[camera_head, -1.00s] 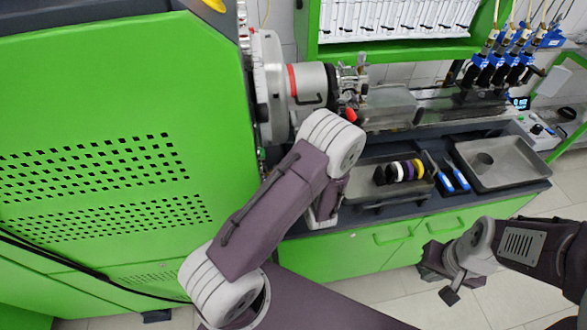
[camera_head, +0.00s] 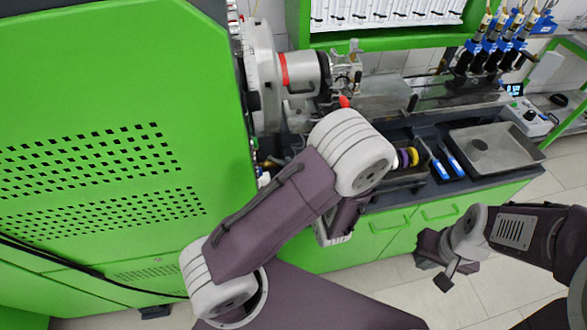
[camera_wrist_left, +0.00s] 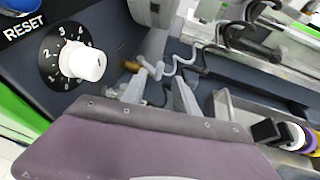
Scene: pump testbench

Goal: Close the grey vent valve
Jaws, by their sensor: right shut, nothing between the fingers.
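In the left wrist view, my left gripper (camera_wrist_left: 160,94) has its two grey fingers apart, with nothing seen held between them. A light grey bent piece (camera_wrist_left: 157,70) and a brass fitting (camera_wrist_left: 130,66) lie just beyond the fingertips. I cannot tell for certain whether the grey piece is the vent valve's handle, nor its position. In the head view my left arm's wrist hides the left gripper and that spot. My right gripper (camera_head: 446,274) is shut and empty, low at the right, away from the bench.
A white dial knob (camera_wrist_left: 83,64) on a dark panel with a RESET label is left of the fingers. A tray with coloured rings (camera_wrist_left: 294,136) is at the right. The head view shows the green cabinet (camera_head: 110,120), blue-handled tools (camera_head: 442,167) and a grey tray (camera_head: 497,157).

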